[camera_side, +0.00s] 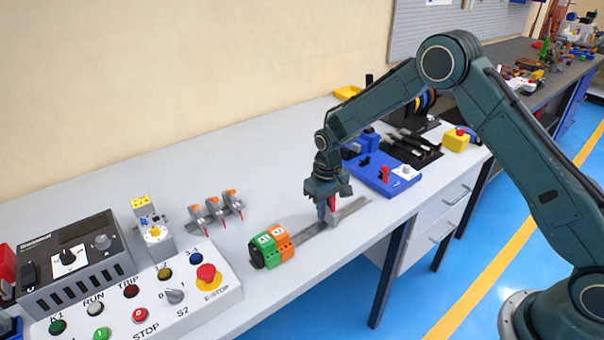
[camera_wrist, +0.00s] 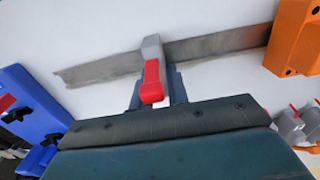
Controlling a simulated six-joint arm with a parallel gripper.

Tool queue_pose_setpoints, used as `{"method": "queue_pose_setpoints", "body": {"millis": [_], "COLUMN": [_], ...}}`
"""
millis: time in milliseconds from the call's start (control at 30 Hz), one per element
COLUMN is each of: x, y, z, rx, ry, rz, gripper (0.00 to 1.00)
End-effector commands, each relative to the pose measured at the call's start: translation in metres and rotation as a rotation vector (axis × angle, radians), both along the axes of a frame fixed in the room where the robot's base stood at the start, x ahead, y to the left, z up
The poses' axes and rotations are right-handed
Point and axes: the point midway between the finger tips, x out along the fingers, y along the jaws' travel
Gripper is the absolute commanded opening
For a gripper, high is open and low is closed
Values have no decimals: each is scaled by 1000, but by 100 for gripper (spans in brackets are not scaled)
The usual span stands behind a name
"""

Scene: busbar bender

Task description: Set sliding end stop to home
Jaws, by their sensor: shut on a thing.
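The sliding end stop, grey with a red lever (camera_wrist: 152,75), sits on a flat grey metal rail (camera_wrist: 215,45) in the wrist view. In the side view, the end stop (camera_side: 332,214) is on the rail (camera_side: 352,207), partly hidden by my gripper. My gripper (camera_side: 328,210) points down over the rail and is shut on the end stop. In the wrist view its fingers (camera_wrist: 158,92) are on both sides of the end stop. A green and orange block (camera_side: 271,246) is at the rail's left end, apart from the end stop.
A blue fixture (camera_side: 375,175) stands behind the rail's right end. Several grey clamps with orange tips (camera_side: 215,208) stand at the back left. A control panel with buttons (camera_side: 140,300) fills the front left. The table's front edge runs close to the rail.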

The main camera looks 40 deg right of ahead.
Motion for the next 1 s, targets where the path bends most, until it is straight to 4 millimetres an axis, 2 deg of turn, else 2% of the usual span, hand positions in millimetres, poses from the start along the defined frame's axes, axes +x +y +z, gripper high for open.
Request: {"method": "queue_pose_setpoints", "body": {"millis": [33,200,400,500,767,800,900,1000], "x": [1,1,1,1,2,2,1,1], "y": [14,51,84,90,90,90,89,89], "z": [1,1,1,1,1,1,1,1], "rx": [1,1,1,1,1,1,1,1], "ry": [-3,-4,-5,-5,-7,-7,-6,-5], "rz": [7,7,4,2,1,1,1,1], "gripper": [0,0,0,0,0,20,38,38]}}
